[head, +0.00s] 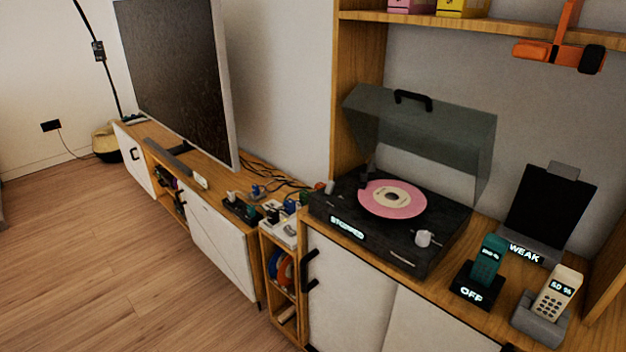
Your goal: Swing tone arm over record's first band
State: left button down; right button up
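A dark turntable (390,240) stands on the wooden cabinet at the right, with its smoky lid (425,135) raised. A pink record (392,208) with a pale label lies flat on it. A lit sign on the turntable's front reads STOPPED (347,228). A dark upright part stands at the record's back left edge; I cannot tell whether it is the tone arm. A pale knob (423,238) sits at the front right of the deck. Neither of my grippers is in view.
A teal handset (489,256) in a dock reading OFF, a cream handset (558,293) and a dark tablet (549,208) on a stand sit right of the turntable. Orange headphones (559,52) hang above. A television (175,80) stands left. The wooden floor at lower left is clear.

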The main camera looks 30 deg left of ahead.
aim_at(363, 175)
jog(key=u, duration=0.75)
jog(key=i, duration=0.6)
jog(key=z, duration=0.45)
